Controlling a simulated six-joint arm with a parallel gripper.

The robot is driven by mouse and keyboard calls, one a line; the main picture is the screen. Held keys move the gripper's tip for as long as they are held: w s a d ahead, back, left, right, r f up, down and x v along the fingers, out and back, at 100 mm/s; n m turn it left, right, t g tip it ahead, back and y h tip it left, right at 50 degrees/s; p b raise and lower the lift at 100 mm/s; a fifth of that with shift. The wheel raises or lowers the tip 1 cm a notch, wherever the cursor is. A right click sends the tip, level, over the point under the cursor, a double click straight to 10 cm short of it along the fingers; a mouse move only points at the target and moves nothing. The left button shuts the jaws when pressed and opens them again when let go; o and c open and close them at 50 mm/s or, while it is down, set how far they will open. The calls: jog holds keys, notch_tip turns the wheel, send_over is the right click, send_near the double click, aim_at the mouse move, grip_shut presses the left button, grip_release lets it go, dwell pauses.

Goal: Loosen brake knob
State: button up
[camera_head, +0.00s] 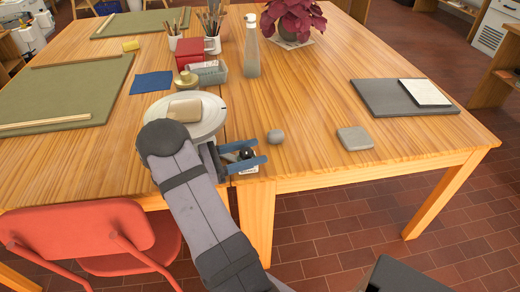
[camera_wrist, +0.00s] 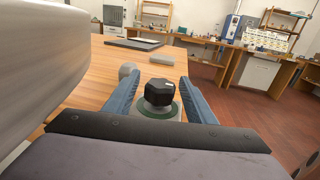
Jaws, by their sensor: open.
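The brake knob (camera_wrist: 158,93) is a black faceted knob with a small white mark on top, above a dark green ring (camera_wrist: 159,111) on a grey base. It also shows as a small dark shape in the head view (camera_head: 246,154). My gripper (camera_wrist: 159,78) is open, with one blue finger on each side of the knob and a visible gap to each. In the head view my gripper (camera_head: 259,152) is beside the pottery wheel at the table's front edge. The wheel's pale round disc (camera_head: 212,123) carries a tan block (camera_head: 185,110); my arm hides part of the wheel.
A grey rounded lump (camera_head: 275,137) and a grey block (camera_head: 354,138) lie on the table (camera_head: 310,110) right of my gripper. A red chair (camera_head: 90,235) stands at the front left.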

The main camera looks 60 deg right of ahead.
jog(key=shift+x, duration=1.35)
jog(key=c, duration=1)
jog(key=shift+c, duration=0.2)
jog(key=shift+n+p, duration=0.3)
jog(key=shift+p, duration=0.05)
